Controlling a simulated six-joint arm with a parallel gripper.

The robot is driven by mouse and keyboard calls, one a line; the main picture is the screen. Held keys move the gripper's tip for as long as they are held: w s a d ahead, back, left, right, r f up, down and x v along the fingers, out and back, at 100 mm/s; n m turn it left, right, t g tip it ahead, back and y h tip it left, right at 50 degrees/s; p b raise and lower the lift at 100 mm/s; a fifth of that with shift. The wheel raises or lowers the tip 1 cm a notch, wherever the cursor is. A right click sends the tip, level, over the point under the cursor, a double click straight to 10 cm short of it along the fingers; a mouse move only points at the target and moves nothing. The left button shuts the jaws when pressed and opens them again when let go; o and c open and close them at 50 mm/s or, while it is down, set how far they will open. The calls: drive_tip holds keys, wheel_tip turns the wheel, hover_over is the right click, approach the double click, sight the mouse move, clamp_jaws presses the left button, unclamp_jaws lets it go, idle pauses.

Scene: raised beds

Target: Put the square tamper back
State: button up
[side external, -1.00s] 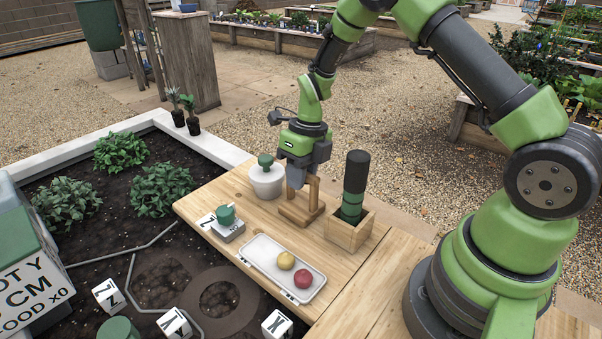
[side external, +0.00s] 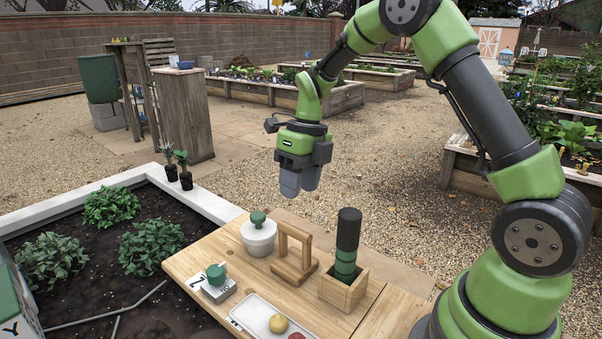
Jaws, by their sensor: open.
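My gripper (side external: 300,188) is open and empty in the air above the wooden table, well clear of everything on it. I cannot tell for certain which of these two is the square tamper. The wooden piece stands upright, untouched by my gripper.
A white pot with a green knob (side external: 260,242) stands close to the arch, left of it. A wooden box (side external: 343,290) right of it holds a tall black-and-green cylinder (side external: 347,240). A white tray (side external: 250,313) with a yellow and a red ball is at the front.

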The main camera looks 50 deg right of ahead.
drive_tip(key=s+a+r+n+t, duration=0.35)
drive_tip(key=s+r+n, duration=0.45)
drive_tip(key=r+n, duration=0.5)
drive_tip(key=s+a+r+n+t, duration=0.1)
drive_tip(key=s+a+n+t, duration=0.2)
drive_tip(key=s+n, duration=0.8)
drive_tip(key=n, duration=0.8)
drive_tip(key=shift+s+a, duration=0.2)
drive_tip(key=shift+a, duration=0.1)
drive_tip(key=shift+o, duration=0.2)
drive_tip(key=shift+r+t, duration=0.1)
drive_tip(key=shift+t, duration=0.15)
